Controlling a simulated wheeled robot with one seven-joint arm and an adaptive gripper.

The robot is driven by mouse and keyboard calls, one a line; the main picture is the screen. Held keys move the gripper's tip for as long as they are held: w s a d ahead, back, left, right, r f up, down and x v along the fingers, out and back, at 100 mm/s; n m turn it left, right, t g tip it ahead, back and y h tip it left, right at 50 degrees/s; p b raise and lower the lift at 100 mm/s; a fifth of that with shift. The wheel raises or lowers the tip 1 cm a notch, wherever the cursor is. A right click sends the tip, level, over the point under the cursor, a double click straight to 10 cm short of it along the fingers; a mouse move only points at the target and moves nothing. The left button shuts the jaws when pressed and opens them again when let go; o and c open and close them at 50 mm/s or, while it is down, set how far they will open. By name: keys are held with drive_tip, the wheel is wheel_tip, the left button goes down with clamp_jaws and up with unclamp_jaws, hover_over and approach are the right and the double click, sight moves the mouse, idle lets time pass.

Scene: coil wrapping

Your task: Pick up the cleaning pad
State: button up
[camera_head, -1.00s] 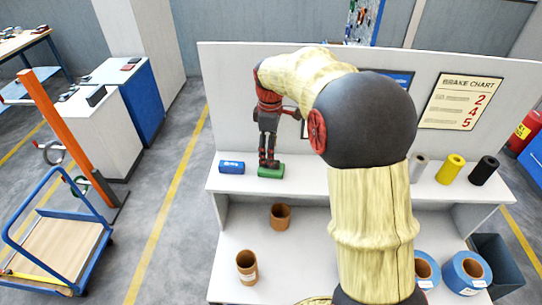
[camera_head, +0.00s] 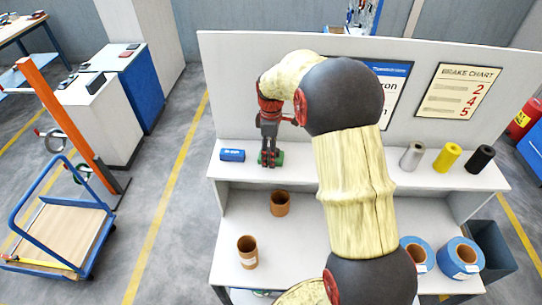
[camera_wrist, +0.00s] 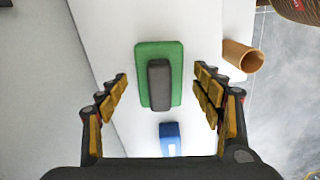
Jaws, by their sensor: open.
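The cleaning pad is a green block with a dark grey handle on top. In the wrist view the pad (camera_wrist: 144,75) lies between the fingers of my gripper (camera_wrist: 161,76), with a gap on both sides. My gripper is open and empty. In the head view my gripper (camera_head: 269,160) points down over the pad (camera_head: 280,157) on the upper shelf. Its fingers hide most of the pad there. I cannot tell the exact height of the fingertips above the shelf.
A small blue box (camera_head: 232,155) sits left of the pad; it also shows in the wrist view (camera_wrist: 170,139). Brown tubes (camera_head: 279,203) and blue rolls (camera_head: 460,258) stand on the lower shelf. Grey, yellow (camera_head: 447,158) and black rolls stand at the upper right. A back panel rises behind.

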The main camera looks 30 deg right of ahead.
drive_tip(key=shift+c, duration=0.6)
drive_tip(key=c, duration=1.1)
drive_tip(key=shift+c, duration=0.2)
